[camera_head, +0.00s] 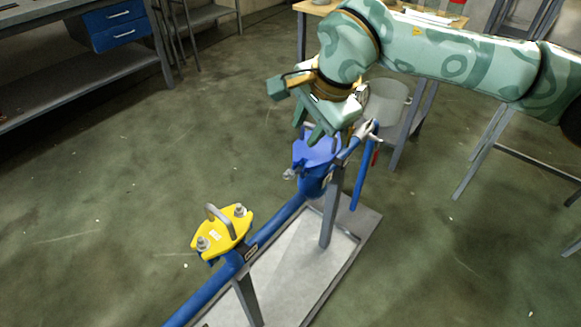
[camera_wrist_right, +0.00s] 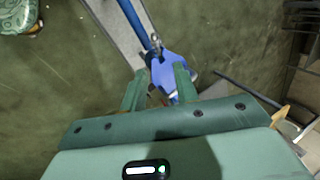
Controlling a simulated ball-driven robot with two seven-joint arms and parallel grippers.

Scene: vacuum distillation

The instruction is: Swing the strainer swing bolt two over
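The blue strainer body (camera_head: 316,168) stands on the blue pipe line in the head view and also shows beyond the fingers in the wrist view (camera_wrist_right: 172,70). A small metal swing bolt (camera_head: 290,174) sticks out at its left side; a metal piece also shows beside the body in the wrist view (camera_wrist_right: 155,46). I cannot tell which bolt is number two. My right gripper (camera_head: 309,130) is just above the strainer, fingers apart, with nothing seen held; its fingers (camera_wrist_right: 159,86) partly hide the strainer's near side. My left gripper is not in view.
A yellow cover (camera_head: 222,233) with a handle and two bolts sits on the nearer strainer. A blue pipe (camera_head: 360,178) slopes down beside the grey post (camera_head: 329,218). A grey bucket (camera_head: 386,104) stands behind. The floor to the left is clear.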

